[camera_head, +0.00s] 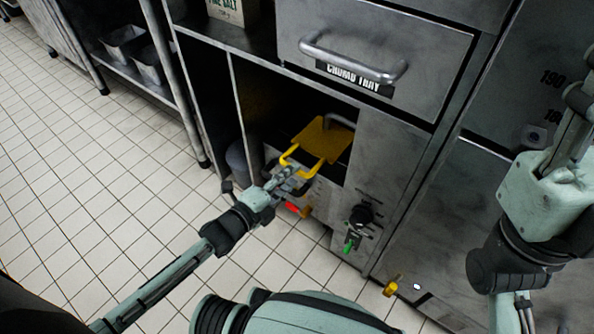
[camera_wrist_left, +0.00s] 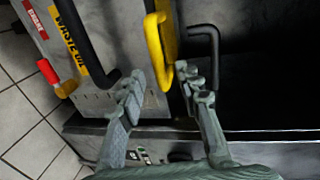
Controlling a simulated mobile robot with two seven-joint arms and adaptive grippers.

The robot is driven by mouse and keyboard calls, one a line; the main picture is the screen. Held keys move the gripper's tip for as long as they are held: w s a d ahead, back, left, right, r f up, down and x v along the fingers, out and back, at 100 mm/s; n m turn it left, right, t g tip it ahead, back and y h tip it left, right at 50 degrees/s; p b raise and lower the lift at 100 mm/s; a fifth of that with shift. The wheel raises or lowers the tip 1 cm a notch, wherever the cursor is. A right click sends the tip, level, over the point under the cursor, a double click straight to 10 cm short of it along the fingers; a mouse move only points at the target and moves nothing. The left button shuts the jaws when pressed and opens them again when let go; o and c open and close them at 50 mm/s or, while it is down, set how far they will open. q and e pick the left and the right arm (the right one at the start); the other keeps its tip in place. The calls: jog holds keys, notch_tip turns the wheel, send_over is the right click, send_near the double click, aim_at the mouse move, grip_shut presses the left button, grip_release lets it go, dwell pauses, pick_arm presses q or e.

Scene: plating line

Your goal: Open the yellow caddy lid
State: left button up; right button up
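The yellow caddy lid (camera_head: 322,139) lies inside the open lower bay of the steel cabinet, with a yellow loop handle (camera_head: 287,157) toward me. In the left wrist view the yellow handle (camera_wrist_left: 154,45) hangs between and just ahead of my fingertips. My left gripper (camera_head: 288,177) is at the front of the handle. Its two fingers show apart in the left wrist view (camera_wrist_left: 158,82), with nothing clasped between them. My right gripper (camera_head: 580,95) is at the right edge, partly cut off, away from the lid.
A steel drawer marked crumb tray (camera_head: 388,45) with a bar handle is above the bay. A red-handled valve (camera_head: 292,207) is beside my left gripper. A waste oil label (camera_wrist_left: 70,38) and black bar handles (camera_wrist_left: 204,45) are close by. Tiled floor at left is clear.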

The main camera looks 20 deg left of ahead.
pick_arm(q)
jog(key=shift+b+x, duration=0.45)
jog(key=shift+x, duration=1.6)
grip_shut()
